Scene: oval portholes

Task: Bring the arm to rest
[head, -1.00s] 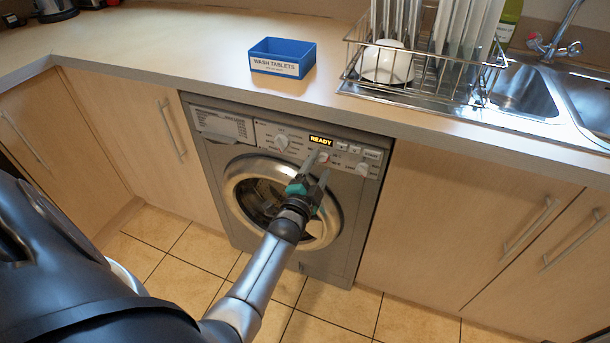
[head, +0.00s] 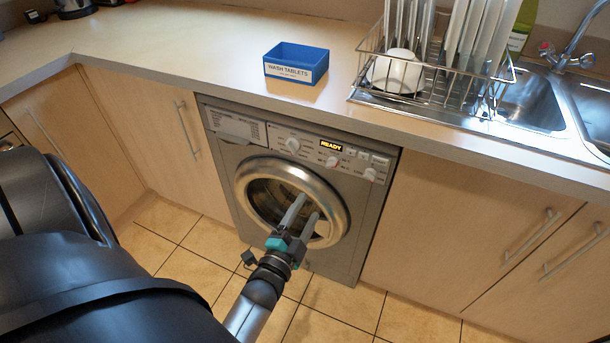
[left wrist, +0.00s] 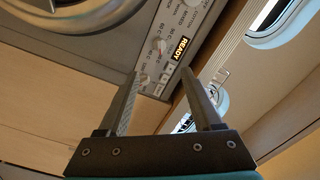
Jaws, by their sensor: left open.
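My left gripper (head: 303,213) is open and empty in the head view, its two fingers apart in front of the washing machine (head: 366,213). In the picture the fingers overlap the lower part of the round door (head: 338,205). In the left wrist view the two fingers (left wrist: 165,95) are spread with nothing between them. Beyond them the lit READY display (left wrist: 180,49) shows, and it also shows in the head view (head: 331,145). The door looks closed. My right gripper is not in view.
A blue WASH TABLETS box (head: 296,65) stands on the worktop (head: 190,45). A wire dish rack (head: 440,85) with plates and a white bowl stands beside the sink (head: 530,105). Cupboard doors with bar handles flank the machine. The tiled floor (head: 190,265) in front is clear.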

